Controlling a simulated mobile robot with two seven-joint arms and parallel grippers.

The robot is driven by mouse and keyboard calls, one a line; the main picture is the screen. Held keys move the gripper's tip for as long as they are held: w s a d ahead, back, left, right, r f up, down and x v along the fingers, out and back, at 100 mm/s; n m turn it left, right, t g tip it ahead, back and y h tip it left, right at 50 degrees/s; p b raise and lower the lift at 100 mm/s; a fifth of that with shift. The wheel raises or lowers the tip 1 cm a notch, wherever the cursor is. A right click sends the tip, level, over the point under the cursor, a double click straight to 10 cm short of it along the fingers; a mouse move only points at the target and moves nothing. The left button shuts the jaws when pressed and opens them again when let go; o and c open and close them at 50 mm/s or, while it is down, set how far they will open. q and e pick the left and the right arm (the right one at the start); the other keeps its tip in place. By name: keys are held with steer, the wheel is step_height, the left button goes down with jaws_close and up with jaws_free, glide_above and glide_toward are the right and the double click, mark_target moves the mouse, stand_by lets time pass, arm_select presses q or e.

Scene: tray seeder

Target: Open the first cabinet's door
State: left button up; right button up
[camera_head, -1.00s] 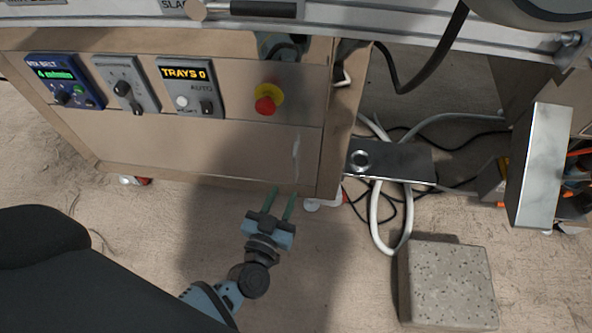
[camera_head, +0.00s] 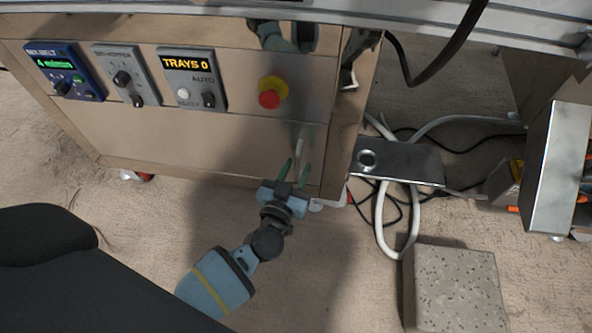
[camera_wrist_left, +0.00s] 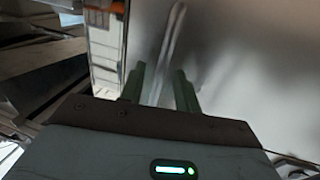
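The first cabinet (camera_head: 190,135) is the tan cabinet with control units on its front, in the head view. Its lower front panel has a slim upright metal handle (camera_head: 299,147) near the right edge. My left gripper (camera_head: 296,171) is at the handle's lower end, its two green fingers apart and pointing up at the panel. In the left wrist view the handle (camera_wrist_left: 171,45) runs down between the open fingers (camera_wrist_left: 160,84). I cannot tell whether either finger touches it. The panel looks closed.
A red emergency button (camera_head: 269,98) sits above the handle, beside the TRAYS display (camera_head: 188,65). To the right are a metal plate (camera_head: 410,165), loose cables and hoses (camera_head: 382,215), and a speckled stone block (camera_head: 455,290). The floor in front of the cabinet is clear.

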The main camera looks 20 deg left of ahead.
arm_select(q)
steer(key=shift+s, duration=0.1)
jaws_close()
